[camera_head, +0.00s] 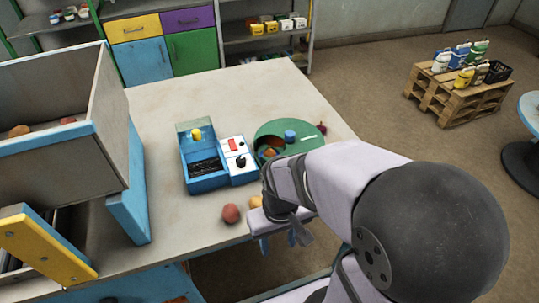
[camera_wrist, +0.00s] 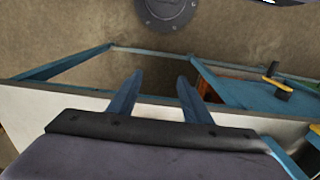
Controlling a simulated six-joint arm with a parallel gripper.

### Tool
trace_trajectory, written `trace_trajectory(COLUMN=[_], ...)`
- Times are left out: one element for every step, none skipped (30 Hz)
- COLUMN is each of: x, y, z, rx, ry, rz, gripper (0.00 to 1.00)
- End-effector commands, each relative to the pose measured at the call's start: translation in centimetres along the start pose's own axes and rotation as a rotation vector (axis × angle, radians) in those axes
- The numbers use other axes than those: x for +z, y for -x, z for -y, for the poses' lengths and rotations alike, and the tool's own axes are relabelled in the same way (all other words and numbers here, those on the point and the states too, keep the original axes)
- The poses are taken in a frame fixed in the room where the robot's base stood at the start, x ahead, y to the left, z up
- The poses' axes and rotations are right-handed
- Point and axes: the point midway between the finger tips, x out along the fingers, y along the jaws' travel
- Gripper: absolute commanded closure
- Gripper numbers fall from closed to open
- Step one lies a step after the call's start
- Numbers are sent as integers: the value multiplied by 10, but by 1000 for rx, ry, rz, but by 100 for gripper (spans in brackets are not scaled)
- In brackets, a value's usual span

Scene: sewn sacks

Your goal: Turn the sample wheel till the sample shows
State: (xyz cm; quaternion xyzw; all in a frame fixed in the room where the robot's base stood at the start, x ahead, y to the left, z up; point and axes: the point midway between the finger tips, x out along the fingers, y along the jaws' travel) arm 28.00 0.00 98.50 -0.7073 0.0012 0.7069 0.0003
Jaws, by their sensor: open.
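The sample wheel (camera_head: 300,148) is a green disc on the table with a blue knob (camera_head: 290,136) on top and a pale mark on its right. A cut-out on its left side shows something orange-brown (camera_head: 269,152); I cannot tell what it is. My gripper (camera_head: 278,241) is in front of the wheel at the table's near edge, pointing down and apart from the wheel. In the wrist view its two blue-grey fingers (camera_wrist: 157,92) stand apart with nothing between them. My arm hides part of the wheel's near side.
A blue box (camera_head: 204,170) with a white control panel (camera_head: 238,155) stands left of the wheel. A reddish ball (camera_head: 231,213) and a yellowish one (camera_head: 256,202) lie near the table's front edge. A dark red round thing (camera_head: 322,128) lies behind the wheel. A raised bin (camera_head: 70,160) stands left.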

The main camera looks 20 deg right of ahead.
Motion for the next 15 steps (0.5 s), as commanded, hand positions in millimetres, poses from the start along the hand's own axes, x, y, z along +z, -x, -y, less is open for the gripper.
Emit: trace_trajectory(x=[-1, -3, -6, -10, -15, -24, -31, -39, -52, -63, -75, -91, -104, -116, -133], y=[0, 0, -1, -1, -2, -3, -3, -4, -4, -4, -4, -2, -1, 1, 4], z=[-1, -2, -5, -7, -11, -17, -22, -28, -38, -46, -55, -67, -77, -86, -98], rx=[2, 4, 8, 13, 20, 30, 40, 50, 66, 78, 90, 105, 115, 124, 134], ry=[-2, -4, -9, -14, -19, -29, -39, -47, -62, -72, -83, -96, -106, -114, -124], rz=[-4, -9, -19, -31, -46, -72, -96, -124, -166, -203, -242, -299, -344, -391, -454], gripper=[55, 55, 55, 55, 55, 55, 55, 55, 55, 55, 55, 55, 55, 55, 55])
